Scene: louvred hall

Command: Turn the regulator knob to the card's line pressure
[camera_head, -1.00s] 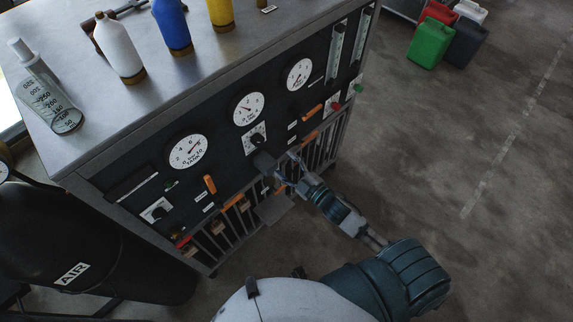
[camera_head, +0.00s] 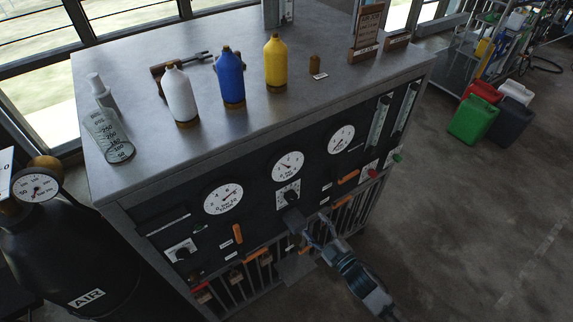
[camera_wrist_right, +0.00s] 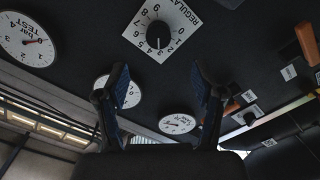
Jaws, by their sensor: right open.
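The regulator knob (camera_head: 289,197) is a black knob on a white square plate, below the middle gauge (camera_head: 287,166) on the dark panel. In the right wrist view, the knob (camera_wrist_right: 158,35) shows with numbers around it; its light mark points near 3 and 4. My right gripper (camera_head: 308,224) is open and empty, just below the knob in the head view. In the right wrist view its fingertips (camera_wrist_right: 160,82) are apart and off the knob. A small card (camera_head: 370,22) stands on the bench top; its writing is too small to read. My left gripper is not in view.
White, blue and yellow bottles (camera_head: 276,62) and a measuring bottle (camera_head: 108,135) stand on the bench top. Orange levers (camera_head: 237,234) and a lower left knob (camera_head: 180,252) are on the panel. A black AIR cylinder (camera_head: 70,260) stands at left.

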